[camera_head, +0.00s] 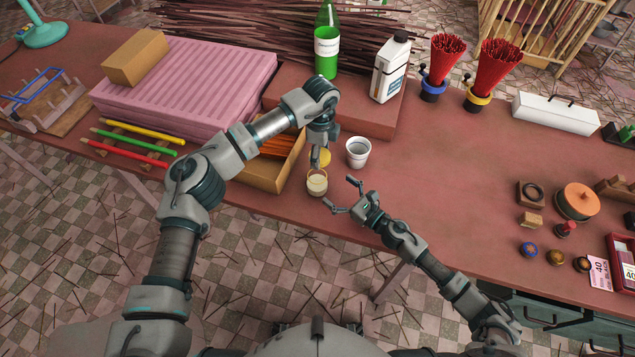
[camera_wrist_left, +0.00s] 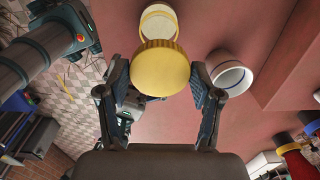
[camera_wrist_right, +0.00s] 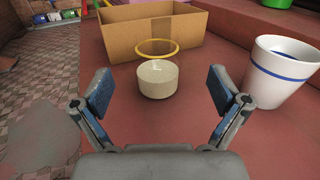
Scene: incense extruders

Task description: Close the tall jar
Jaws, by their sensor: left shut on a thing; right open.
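The tall jar (camera_head: 316,184) stands upright near the table's front edge. In the right wrist view it shows cream contents (camera_wrist_right: 158,80) with a thin yellow ring (camera_wrist_right: 157,47) above, the wall between looking clear. My left gripper (camera_head: 318,160) is shut on a round yellow lid (camera_wrist_left: 162,72), just behind and above the jar in the head view. In the left wrist view the lid overlaps the near edge of the jar mouth (camera_wrist_left: 158,24). My right gripper (camera_head: 341,193) is open and empty, its fingers pointing at the jar, which stands ahead between them, apart from both.
A white cup with a blue band (camera_head: 358,152) stands close right of the jar. A cardboard box (camera_head: 262,172) is at its left. A raised red slab (camera_head: 370,118) behind bears a green bottle (camera_head: 327,45) and a white bottle (camera_head: 391,68).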

